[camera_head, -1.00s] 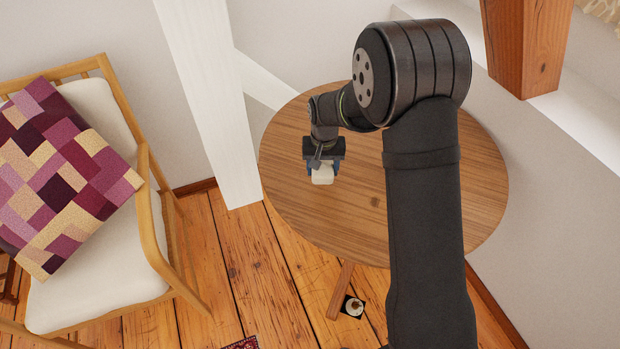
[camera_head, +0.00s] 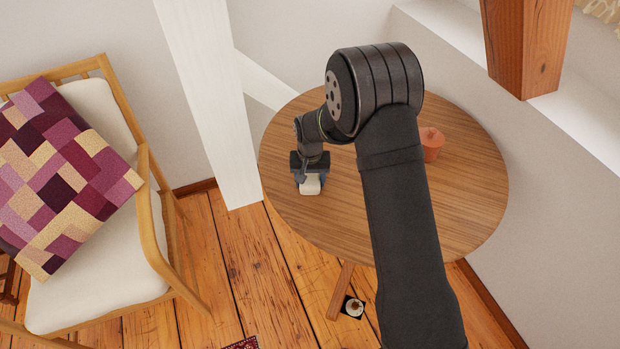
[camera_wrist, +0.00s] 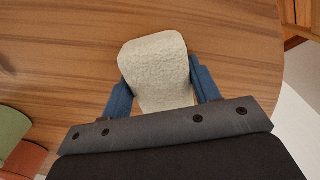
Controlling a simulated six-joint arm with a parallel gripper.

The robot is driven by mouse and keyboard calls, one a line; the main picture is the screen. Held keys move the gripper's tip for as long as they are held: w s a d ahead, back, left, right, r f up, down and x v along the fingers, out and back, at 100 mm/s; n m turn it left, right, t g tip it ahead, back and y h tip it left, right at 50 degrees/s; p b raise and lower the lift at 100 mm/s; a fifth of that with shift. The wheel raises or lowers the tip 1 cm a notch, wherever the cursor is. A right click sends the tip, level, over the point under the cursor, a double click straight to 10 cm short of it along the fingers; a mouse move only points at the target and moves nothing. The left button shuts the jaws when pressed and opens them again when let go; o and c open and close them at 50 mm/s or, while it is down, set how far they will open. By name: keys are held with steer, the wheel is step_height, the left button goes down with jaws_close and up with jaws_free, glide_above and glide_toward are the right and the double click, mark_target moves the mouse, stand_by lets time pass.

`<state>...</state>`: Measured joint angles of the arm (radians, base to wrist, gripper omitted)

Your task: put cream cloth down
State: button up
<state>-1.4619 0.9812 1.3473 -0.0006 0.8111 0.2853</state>
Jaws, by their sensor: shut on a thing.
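The cream cloth (camera_head: 309,185) is a small folded, fluffy block at the left part of the round wooden table (camera_head: 450,205). In the wrist view the cream cloth (camera_wrist: 158,70) sits between the two blue fingers of my gripper (camera_wrist: 165,88), with a finger against each side. My gripper (camera_head: 308,178) is shut on it and points down at the table. I cannot tell whether the cloth touches the tabletop or is just above it. The wrist view shows the table (camera_wrist: 60,50) beneath it.
A terracotta-coloured object (camera_head: 432,145) stands on the table right of my arm. In the wrist view a green thing (camera_wrist: 10,130) and an orange-brown thing (camera_wrist: 25,160) show at the lower left. A chair (camera_head: 100,285) with a patchwork cushion (camera_head: 65,175) and a white post (camera_head: 208,90) stand left.

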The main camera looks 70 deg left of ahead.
mark_target(310, 177)
steer(key=o, duration=1)
steer(key=shift+c, duration=0.2)
step_height(310, 177, up, 12)
steer(key=shift+r, duration=0.15)
step_height(310, 177, down, 12)
steer(key=shift+f, duration=0.1)
steer(key=shift+a+r, duration=0.1)
steer(key=shift+r, duration=1.7)
